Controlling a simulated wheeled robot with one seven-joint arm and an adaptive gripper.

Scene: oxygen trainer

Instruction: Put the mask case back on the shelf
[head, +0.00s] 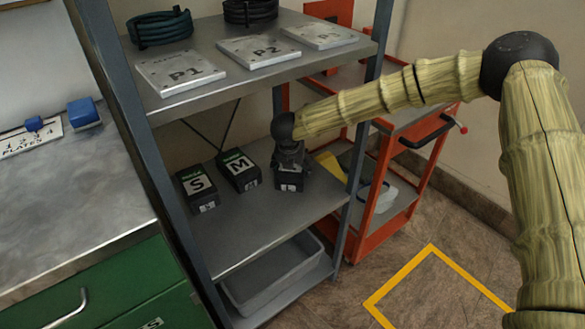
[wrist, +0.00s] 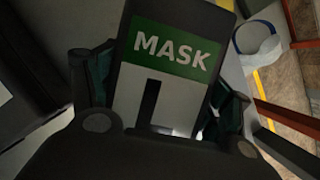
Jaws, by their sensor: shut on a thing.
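The mask case (wrist: 172,62) fills the middle of the wrist view, a dark box with a green MASK label and part of a black letter on white. My gripper (wrist: 160,95) is shut on it, with a finger at each side. In the head view my gripper (head: 289,160) is at the right end of the middle shelf (head: 255,222), and the mask case (head: 289,182) shows below it. The case is at or just above the shelf surface; I cannot tell whether it touches. My gripper hides its top.
Two similar cases, S (head: 198,188) and M (head: 239,170), stand on the same shelf to the left. Plates P1 (head: 180,72), P2 (head: 258,50) and P3 (head: 320,35) lie above. A shelf post (head: 362,145) and red trolley (head: 400,185) stand to the right.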

